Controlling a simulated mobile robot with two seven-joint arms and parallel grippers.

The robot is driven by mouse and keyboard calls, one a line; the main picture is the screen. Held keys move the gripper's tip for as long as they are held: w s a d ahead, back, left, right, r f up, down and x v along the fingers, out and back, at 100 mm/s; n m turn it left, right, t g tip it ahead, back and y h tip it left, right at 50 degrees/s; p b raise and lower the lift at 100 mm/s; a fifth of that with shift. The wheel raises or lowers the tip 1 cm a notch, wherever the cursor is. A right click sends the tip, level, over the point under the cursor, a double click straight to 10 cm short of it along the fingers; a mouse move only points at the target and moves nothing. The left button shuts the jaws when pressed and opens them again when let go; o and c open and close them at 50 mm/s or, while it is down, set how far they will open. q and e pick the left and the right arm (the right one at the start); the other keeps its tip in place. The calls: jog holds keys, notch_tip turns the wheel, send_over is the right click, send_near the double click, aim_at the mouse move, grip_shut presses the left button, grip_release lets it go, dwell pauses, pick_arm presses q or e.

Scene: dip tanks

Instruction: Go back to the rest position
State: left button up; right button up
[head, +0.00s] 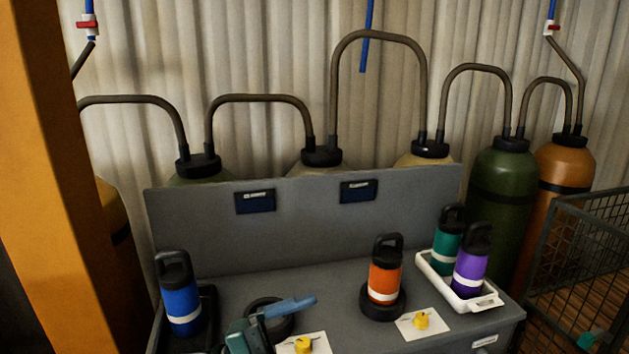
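Neither of my grippers shows in the head view. In front of me is a grey bench (240,268) with an upright back panel. A blue bottle (180,301) with a black looped cap stands at its left end, by a black holder. An orange bottle (385,279) stands upright in a black round base (382,311). A green bottle (447,242) and a purple bottle (470,266) stand in a white tray (432,271) at the right end. An empty-looking black ring (262,306) lies partly behind a teal tool with a blue handle (290,307).
Two white plates with yellow knobs (420,321) (303,345) sit near the bench front. An orange post (45,190) rises at the left. A wire cage (595,225) stands at the right. Gas cylinders (500,190) with bent pipes stand behind the bench.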

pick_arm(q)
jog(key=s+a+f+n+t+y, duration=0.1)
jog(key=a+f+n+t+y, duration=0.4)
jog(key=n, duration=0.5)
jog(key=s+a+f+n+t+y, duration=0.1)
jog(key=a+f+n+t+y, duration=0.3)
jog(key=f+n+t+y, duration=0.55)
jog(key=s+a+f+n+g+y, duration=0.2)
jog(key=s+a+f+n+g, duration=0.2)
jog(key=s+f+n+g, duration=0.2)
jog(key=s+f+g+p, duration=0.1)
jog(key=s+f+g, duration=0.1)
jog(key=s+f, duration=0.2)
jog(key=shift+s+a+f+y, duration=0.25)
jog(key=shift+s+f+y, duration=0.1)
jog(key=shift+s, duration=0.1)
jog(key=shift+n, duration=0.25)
